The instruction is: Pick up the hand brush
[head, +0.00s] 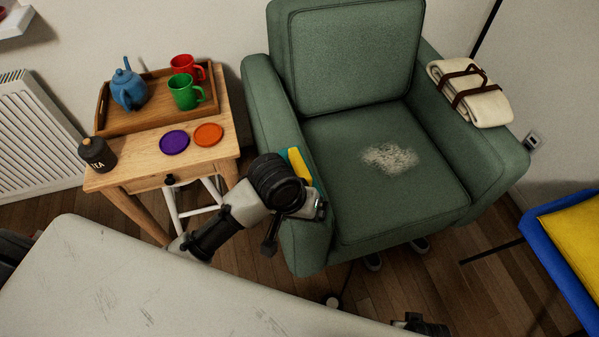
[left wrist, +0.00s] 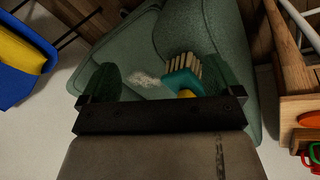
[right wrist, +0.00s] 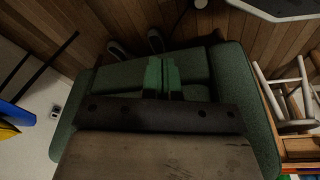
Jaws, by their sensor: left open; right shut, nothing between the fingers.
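The hand brush (head: 300,167) lies on the left armrest of the green armchair, its teal and yellow parts partly hidden behind my left arm in the head view. In the left wrist view the brush (left wrist: 181,79) shows a teal body, pale bristles and a bit of yellow. My left gripper (left wrist: 164,82) is open above the armrest, with the brush between its fingers in that view, closer to the right finger. I cannot tell whether they touch. My right gripper (right wrist: 162,76) is shut and empty, with the armchair beyond it.
The armchair seat (head: 340,150) carries a pale patch of crumbs or dust (head: 389,158). A folded blanket (head: 470,92) lies on the other armrest. A wooden side table (head: 140,150) holds a tray, mugs, a teapot, coasters and a tea tin. A pale tabletop (head: 130,290) fills the lower left.

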